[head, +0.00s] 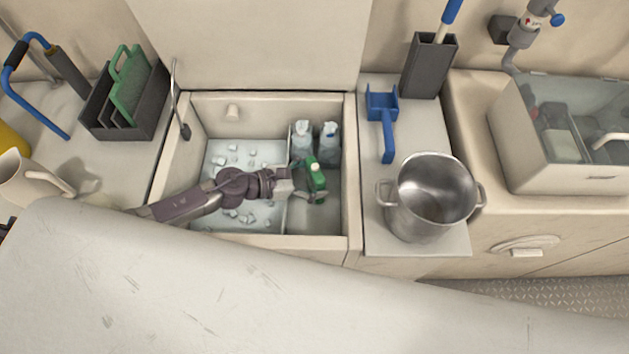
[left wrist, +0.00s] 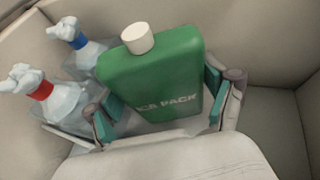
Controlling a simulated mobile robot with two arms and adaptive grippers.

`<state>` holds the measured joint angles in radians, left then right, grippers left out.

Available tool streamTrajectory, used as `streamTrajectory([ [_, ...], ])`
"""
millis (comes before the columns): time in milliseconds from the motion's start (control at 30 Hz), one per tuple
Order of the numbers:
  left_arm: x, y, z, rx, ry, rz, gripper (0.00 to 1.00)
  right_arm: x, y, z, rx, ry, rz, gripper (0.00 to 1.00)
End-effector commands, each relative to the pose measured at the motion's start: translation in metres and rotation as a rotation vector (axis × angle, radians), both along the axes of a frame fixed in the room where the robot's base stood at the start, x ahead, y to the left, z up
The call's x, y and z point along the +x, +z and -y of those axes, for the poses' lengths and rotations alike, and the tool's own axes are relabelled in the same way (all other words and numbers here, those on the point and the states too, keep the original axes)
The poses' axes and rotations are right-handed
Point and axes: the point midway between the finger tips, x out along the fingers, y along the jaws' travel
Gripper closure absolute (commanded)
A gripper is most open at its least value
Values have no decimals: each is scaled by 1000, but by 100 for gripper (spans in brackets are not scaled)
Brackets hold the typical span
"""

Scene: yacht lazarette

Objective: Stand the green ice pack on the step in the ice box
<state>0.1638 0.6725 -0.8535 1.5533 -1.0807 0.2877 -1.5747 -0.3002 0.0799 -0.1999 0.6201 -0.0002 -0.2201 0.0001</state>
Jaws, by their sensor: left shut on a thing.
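The green ice pack (head: 317,176) with a white cap is inside the open ice box (head: 350,190), over its right compartment. In the left wrist view the ice pack (left wrist: 160,75) is upright with a slight tilt, its "ICE PACK" lettering facing the camera. My left gripper (head: 305,185) is shut on it, with a teal-padded finger at each side in the left wrist view (left wrist: 160,105). The step (head: 313,215) is the pale surface in the right compartment. The pack's bottom is hidden, so I cannot tell whether it touches the step. My right gripper is not in view.
Two clear bags, one with a blue tie (left wrist: 78,45) and one with a red tie (left wrist: 38,95), stand beside the pack. Ice cubes (head: 235,155) lie in the left compartment.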

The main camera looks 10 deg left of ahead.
Motion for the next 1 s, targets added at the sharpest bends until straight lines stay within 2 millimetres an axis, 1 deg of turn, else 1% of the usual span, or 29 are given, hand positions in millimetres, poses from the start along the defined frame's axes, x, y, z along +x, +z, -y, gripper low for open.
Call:
streamTrajectory([
  [33,1,-8,0,-2,2,0,66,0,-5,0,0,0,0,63],
  [100,0,-11,1,-2,0,2,66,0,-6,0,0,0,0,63],
  [333,1,-11,0,-1,-1,3,66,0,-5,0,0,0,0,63],
  [500,1,-16,0,-1,-1,3,66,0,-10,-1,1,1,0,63],
  [533,0,-16,0,0,0,1,16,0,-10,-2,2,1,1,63],
  [600,0,-15,0,0,0,1,4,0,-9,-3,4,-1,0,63],
  [633,0,-15,0,0,0,1,0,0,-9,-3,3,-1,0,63],
  [1000,0,-13,0,0,0,1,0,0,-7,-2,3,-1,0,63],
])
